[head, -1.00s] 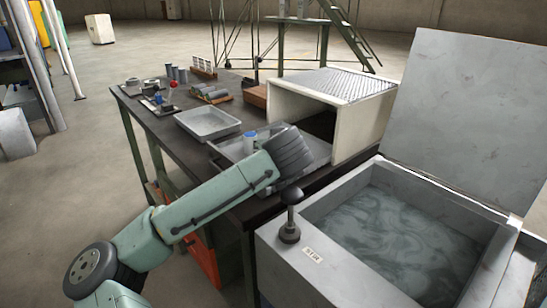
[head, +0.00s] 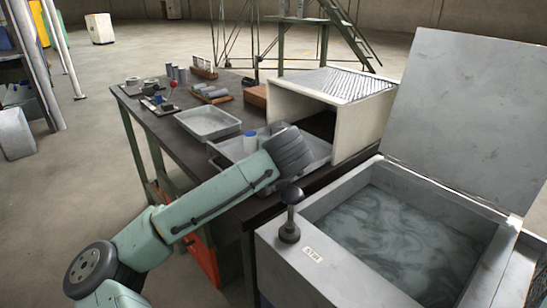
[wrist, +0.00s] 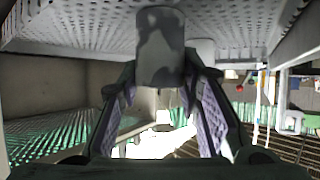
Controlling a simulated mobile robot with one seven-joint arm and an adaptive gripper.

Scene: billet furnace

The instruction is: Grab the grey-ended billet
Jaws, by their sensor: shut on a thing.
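In the wrist view my gripper (wrist: 160,84) is shut on a mottled grey billet (wrist: 160,45), with a finger on each side of its near end. No coloured end shows on this billet. A paler rounded shape (wrist: 205,48) stands just behind it to the right, partly hidden. In the head view my arm's wrist hides the gripper and the held billet.
A second grey tray (head: 207,136) lies empty on the dark bench (head: 160,126). Small cylinders and fixtures stand at the bench's far end. A tank of swirling grey liquid (head: 395,240), its lid raised, stands at right, with a black-knobbed lever (head: 290,215) on its near corner.

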